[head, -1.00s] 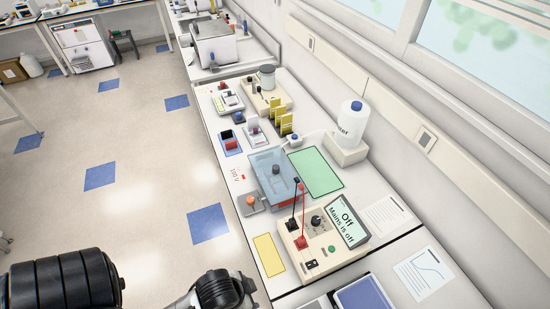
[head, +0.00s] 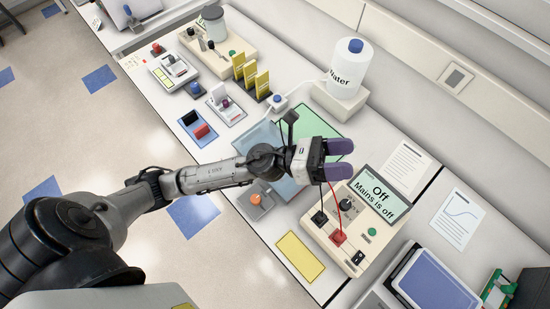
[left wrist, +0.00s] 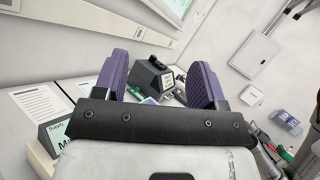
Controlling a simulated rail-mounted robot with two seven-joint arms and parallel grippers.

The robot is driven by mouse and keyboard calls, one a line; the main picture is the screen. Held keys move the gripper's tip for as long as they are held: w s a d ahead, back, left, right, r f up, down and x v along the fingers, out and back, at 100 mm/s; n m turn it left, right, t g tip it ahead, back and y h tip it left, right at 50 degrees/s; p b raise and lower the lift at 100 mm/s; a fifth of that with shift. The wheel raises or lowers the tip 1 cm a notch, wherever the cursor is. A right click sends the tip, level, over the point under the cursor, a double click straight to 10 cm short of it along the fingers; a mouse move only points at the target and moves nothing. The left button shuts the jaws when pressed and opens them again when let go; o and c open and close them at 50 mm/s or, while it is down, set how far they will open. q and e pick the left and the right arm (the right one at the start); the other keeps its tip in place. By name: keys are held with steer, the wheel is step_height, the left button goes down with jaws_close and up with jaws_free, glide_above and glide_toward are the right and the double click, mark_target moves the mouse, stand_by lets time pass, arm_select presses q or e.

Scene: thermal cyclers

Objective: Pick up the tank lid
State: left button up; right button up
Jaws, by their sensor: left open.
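The tank lid (head: 259,139) is a translucent blue-grey cover on the tank on the bench. In the head view my left arm crosses over it and hides its middle and its knob. Only parts of it show on either side of the arm. My left gripper (head: 345,173) has two purple fingers, open and empty, above the bench to the right of the lid, near the power supply. In the left wrist view the open gripper (left wrist: 158,80) has no lid between its fingers. My right gripper is not in view.
The power supply (head: 350,222), with black and red leads, stands close to the gripper. A green mat (head: 318,130) lies behind the tank and a yellow mat (head: 300,257) in front. A water bottle (head: 348,70) stands at the back. An orange-knobbed item (head: 256,199) sits near the front edge.

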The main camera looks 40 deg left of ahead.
arm_select(q)
step_height(320, 180, down, 14)
steer(key=a+m+g+y+b, duration=0.2)
steer(key=m+g+y+b, duration=0.3)
steer(key=m+g, duration=1.2)
steer(key=w+a+f+m+t+y+b, duration=0.1)
steer(key=w+a+f+m+t+y, duration=0.15)
steer(key=a+m+y, duration=0.55)
steer(key=w+a+f+m+t+y, duration=0.1)
steer(key=w+a+f+y, duration=0.3)
steer(key=a, duration=0.7)
steer(key=shift+y, duration=0.6)
steer(key=f, duration=0.1)
steer(key=s+f, duration=0.1)
steer(key=f, duration=0.1)
steer(key=s+f, duration=0.1)
steer(key=f, duration=0.1)
steer(key=shift+a+f+p, duration=0.1)
steer(key=shift+a+p, duration=0.15)
steer(key=shift+p, duration=0.05)
steer(key=shift+f, duration=0.75)
step_height(320, 180, down, 4)
steer(key=shift+a+f+p, duration=0.1)
steer(key=shift+f+p, duration=0.15)
steer(key=shift+p, duration=0.6)
steer(key=shift+f, duration=0.35)
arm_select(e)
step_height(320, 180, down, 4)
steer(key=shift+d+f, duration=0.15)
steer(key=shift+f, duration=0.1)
